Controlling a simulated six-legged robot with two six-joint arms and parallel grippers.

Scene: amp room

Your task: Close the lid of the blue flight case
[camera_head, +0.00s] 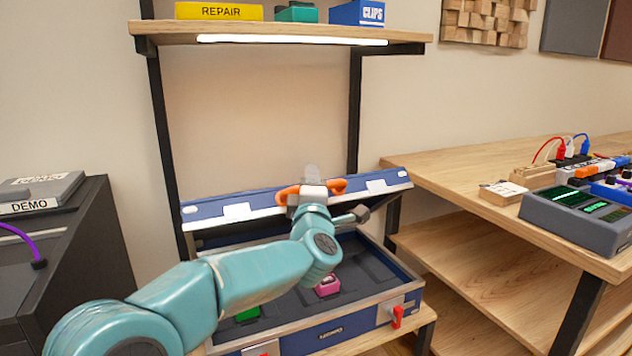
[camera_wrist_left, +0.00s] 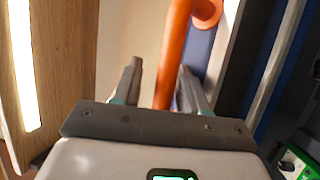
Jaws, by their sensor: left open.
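The blue flight case (camera_head: 360,326) stands on a low wooden shelf with its lid (camera_head: 262,203) raised and tilted over the back of the base. An orange handle (camera_head: 338,186) is on the lid's edge. My left gripper (camera_head: 312,176) is at the middle of that edge, with orange showing on both sides of it. In the left wrist view the orange handle (camera_wrist_left: 174,60) passes between the two open fingers (camera_wrist_left: 160,78); whether they touch it is unclear. My left arm hides part of the case. My right gripper is not in view.
A pink pedal (camera_head: 327,285) and a green item (camera_head: 247,314) lie inside the case. A red latch (camera_head: 397,317) is on its front. A wooden bench (camera_head: 450,185) with electronics stands at right, a dark cabinet (camera_head: 95,250) at left. A lit shelf (camera_head: 290,32) hangs above.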

